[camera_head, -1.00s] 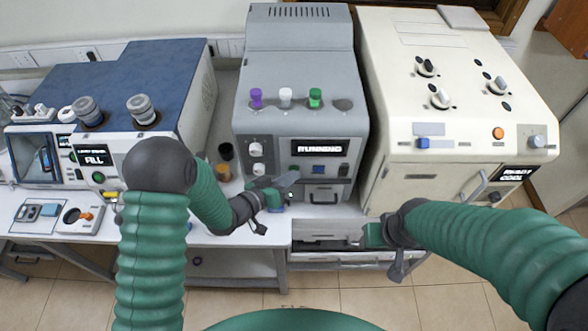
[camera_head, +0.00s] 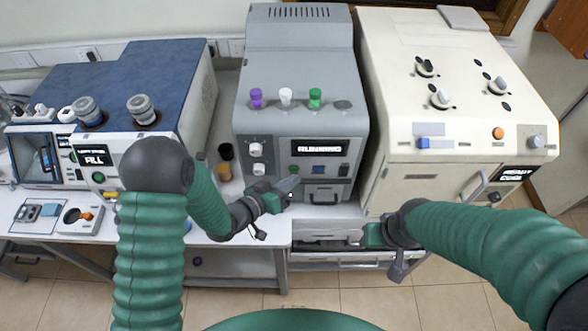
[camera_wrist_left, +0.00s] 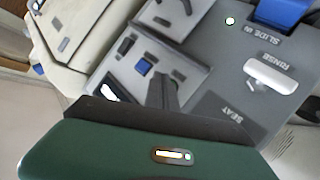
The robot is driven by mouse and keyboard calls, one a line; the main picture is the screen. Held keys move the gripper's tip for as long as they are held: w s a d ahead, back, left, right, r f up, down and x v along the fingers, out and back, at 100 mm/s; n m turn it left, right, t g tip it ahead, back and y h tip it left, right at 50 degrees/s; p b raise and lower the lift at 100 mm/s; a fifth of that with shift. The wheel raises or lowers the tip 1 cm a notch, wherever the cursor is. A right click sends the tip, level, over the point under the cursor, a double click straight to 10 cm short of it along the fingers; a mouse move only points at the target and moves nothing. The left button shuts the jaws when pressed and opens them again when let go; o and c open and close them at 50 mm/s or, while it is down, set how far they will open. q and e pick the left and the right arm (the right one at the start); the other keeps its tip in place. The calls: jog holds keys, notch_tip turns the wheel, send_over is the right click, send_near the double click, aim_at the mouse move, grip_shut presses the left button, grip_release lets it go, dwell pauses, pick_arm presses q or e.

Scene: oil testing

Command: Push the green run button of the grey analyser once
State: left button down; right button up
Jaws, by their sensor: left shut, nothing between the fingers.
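The grey analyser (camera_head: 300,128) stands in the middle of the bench in the head view. Its lit display (camera_head: 316,147) appears to read RUNNING. A small greenish spot on the front panel (camera_head: 293,168), left below the display, may be the run button; it is too small to be sure. My left gripper (camera_head: 293,184) is shut and empty, its tips close in front of the panel's lower left. I cannot tell whether they touch it. In the left wrist view the fingers (camera_wrist_left: 164,90) point at the panel near a blue button (camera_wrist_left: 144,66). My right gripper (camera_head: 368,236) hangs by the bench's front edge; its jaw state is unclear.
Purple, white and green knobs (camera_head: 315,97) stand on the analyser's top. A blue-topped machine (camera_head: 130,80) is at left, a cream machine (camera_head: 450,90) at right. Small cups (camera_head: 226,152) stand left of the analyser. An open drawer (camera_head: 318,232) juts out below the bench.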

pick_arm(q)
jog(key=shift+s, duration=0.1)
jog(key=s, duration=0.4)
jog(key=shift+s, duration=0.4)
dwell(0.4)
jog(key=s+a+f+n+g+y+b, duration=0.1)
jog(key=a+f+g+y+b, duration=0.2)
jog(key=a, duration=0.4)
jog(key=s+a+f+y+b, duration=0.1)
jog(key=a+f+y+b, duration=0.35)
jog(key=a, duration=0.25)
jog(key=s+a+n+g+y+b, duration=0.2)
jog(key=s+a+g+b, duration=0.1)
jog(key=s, duration=0.9)
jog(key=shift+s+a+r+g+b, duration=0.25)
jog(key=shift+s+a+g+b, duration=0.15)
jog(key=shift+a+g, duration=0.55)
